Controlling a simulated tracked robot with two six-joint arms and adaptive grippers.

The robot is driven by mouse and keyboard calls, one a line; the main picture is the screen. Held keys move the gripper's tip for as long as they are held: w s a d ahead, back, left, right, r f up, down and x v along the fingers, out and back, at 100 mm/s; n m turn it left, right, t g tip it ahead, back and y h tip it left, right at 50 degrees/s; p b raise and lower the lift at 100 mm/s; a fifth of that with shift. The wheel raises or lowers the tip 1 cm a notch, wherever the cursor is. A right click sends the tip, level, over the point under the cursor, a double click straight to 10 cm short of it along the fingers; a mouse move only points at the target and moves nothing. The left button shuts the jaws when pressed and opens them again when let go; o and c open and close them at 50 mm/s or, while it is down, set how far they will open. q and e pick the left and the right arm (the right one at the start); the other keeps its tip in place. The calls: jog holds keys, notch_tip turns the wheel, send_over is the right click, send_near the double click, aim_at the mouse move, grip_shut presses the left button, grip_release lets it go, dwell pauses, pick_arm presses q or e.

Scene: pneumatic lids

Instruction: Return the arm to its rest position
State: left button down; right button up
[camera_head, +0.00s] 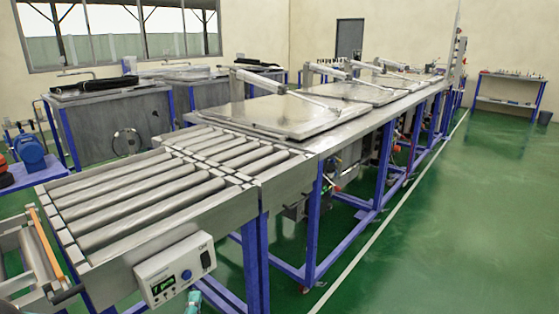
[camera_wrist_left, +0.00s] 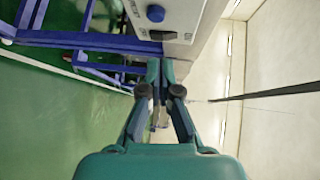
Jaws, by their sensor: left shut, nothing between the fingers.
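My left gripper (camera_wrist_left: 162,66) is shut and empty in the left wrist view, its two teal fingers close together. In the head view only a small teal part of the left gripper (camera_head: 193,299) shows at the bottom edge, below the control box (camera_head: 176,271). The control box (camera_wrist_left: 190,12), with a blue knob and a dark switch, is just beyond the fingertips in the wrist view. They look apart from it, though the exact gap is hard to tell. My right gripper is in neither view. The flat metal lids (camera_head: 272,115) along the line lie closed.
A roller conveyor (camera_head: 135,190) on blue legs leads to the lidded tanks. Another roller unit (camera_head: 32,250) stands at the lower left. Blue frame bars (camera_wrist_left: 85,40) lie left of the fingers in the wrist view. The green floor (camera_head: 440,215) at right is open.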

pick_arm(q)
jog(key=s+f+n+g+h+p, duration=0.1)
jog(key=s+f+n+g+p, duration=0.2)
jog(key=f, duration=0.5)
jog(key=s+f+n+g+h+p, duration=0.1)
jog(key=s+f+g+h+p, duration=0.1)
jog(key=s+f+g, duration=0.35)
jog(key=s+d+f+n+g+h, duration=0.2)
jog(key=s+d+f+n+g, duration=0.1)
jog(key=s+n, duration=0.4)
jog(key=s+d+f+n+g+h+p, duration=0.1)
jog(key=s+d+f+n+g+h, duration=0.1)
jog(key=s+d+f+n+g, duration=0.2)
jog(key=s+d+f+n, duration=0.1)
jog(key=s+f+n, duration=0.1)
jog(key=s+n, duration=0.1)
jog(key=shift+s+f, duration=0.35)
jog(key=shift+s, duration=0.25)
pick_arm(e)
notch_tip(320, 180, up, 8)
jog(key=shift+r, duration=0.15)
